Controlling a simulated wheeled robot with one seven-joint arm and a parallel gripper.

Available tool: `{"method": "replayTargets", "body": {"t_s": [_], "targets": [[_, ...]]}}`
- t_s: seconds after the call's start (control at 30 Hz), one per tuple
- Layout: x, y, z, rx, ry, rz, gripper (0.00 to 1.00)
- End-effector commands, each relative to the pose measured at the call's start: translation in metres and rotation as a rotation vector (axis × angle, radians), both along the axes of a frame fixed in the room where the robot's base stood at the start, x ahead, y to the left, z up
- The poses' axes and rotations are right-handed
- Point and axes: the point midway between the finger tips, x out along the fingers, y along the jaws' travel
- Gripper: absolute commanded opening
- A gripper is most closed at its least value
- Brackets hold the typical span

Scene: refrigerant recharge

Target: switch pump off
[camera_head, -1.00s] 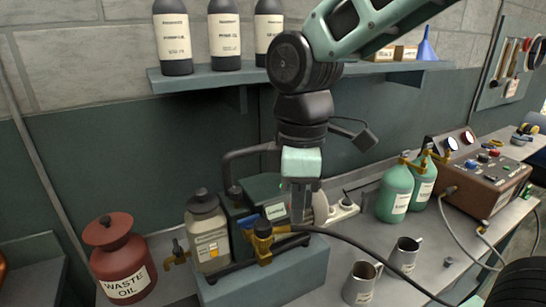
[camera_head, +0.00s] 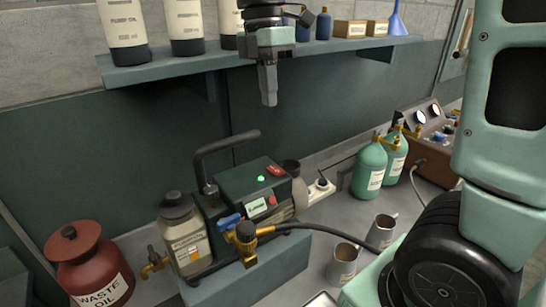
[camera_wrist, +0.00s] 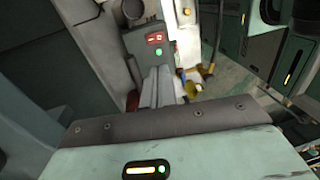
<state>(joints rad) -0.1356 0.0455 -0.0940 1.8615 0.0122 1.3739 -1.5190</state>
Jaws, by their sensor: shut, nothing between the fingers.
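The pump (camera_head: 236,186) is a dark green unit with a black carrying handle, standing on the bench. A green light (camera_head: 261,178) glows on its top, and a red switch (camera_head: 275,170) sits beside the light. The wrist view also shows the red switch (camera_wrist: 154,37) and the lit green light (camera_wrist: 158,51). I cannot tell the switch's tilt. My gripper (camera_head: 269,102) is shut and empty, pointing down, well above the pump and apart from it. Its fingers (camera_wrist: 155,80) also show in the wrist view, below the pump there.
A shelf (camera_head: 170,68) with several bottles runs along the wall behind my gripper. A red waste oil can (camera_head: 85,262) stands left of the pump. Green cylinders (camera_head: 369,170), mugs (camera_head: 343,264) and a hose (camera_head: 325,233) are to its right. The air above the pump is clear.

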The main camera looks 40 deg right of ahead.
Motion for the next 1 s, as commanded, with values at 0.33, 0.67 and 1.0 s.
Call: {"method": "replayTargets", "body": {"t_s": [0.33, 0.67, 1.0], "targets": [[-0.008, 0.0, -0.046, 0.0, 0.007, -0.001, 0.0], [-0.017, 0.001, -0.109, -0.001, 0.007, 0.0, 0.0], [-0.02, 0.0, -0.138, 0.0, 0.002, -0.002, 0.0]]}}
